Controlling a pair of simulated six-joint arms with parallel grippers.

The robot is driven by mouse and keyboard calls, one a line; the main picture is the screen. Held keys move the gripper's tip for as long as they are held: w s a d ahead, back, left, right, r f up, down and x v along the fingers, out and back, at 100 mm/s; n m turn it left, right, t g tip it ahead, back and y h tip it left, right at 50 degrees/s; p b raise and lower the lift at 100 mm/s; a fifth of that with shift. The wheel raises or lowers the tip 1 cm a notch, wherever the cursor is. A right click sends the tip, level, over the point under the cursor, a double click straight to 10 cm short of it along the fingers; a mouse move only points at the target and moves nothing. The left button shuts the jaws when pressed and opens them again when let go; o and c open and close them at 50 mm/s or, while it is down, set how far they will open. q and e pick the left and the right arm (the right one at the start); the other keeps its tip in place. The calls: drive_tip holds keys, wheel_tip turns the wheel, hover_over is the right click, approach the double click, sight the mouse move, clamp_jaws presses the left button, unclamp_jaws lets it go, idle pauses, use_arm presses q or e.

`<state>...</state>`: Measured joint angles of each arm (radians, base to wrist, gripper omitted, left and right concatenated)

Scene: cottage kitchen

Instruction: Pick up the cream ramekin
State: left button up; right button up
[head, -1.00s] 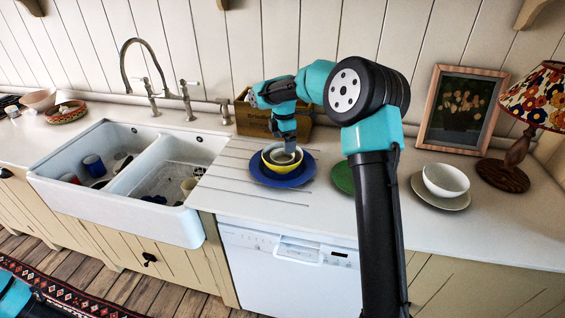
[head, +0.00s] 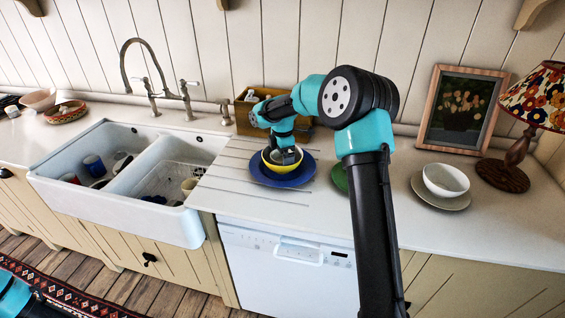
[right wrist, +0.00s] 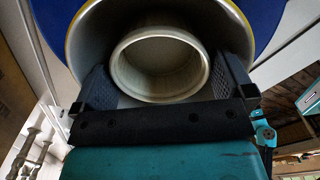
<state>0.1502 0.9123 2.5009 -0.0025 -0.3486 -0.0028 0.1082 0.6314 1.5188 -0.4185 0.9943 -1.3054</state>
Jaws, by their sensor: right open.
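The cream ramekin (right wrist: 160,66) sits inside a bowl, yellow outside and grey inside (head: 283,167), on a blue plate (head: 262,176) right of the sink. In the right wrist view the ramekin's round mouth faces the camera and looks empty. My right gripper (head: 286,157) reaches down into the bowl. Its open fingers (right wrist: 164,76) stand on either side of the ramekin; whether they touch it I cannot tell. In the head view the gripper hides most of the ramekin. My left gripper is out of view; only part of my left arm shows at the lower left.
A wooden box (head: 247,117) stands close behind the plate. A green plate (head: 340,178) is partly hidden by my right arm. A white bowl on a plate (head: 446,180), a lamp (head: 503,176) and a framed picture (head: 456,112) stand farther right. The sink (head: 115,218) holds mugs.

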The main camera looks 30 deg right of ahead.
drive_tip(key=shift+c, duration=0.5)
drive_tip(key=c, duration=0.6)
drive_tip(key=shift+o, duration=0.2)
drive_tip(key=shift+r, duration=0.1)
wheel_tip(320, 180, up, 10)
idle(0.5)
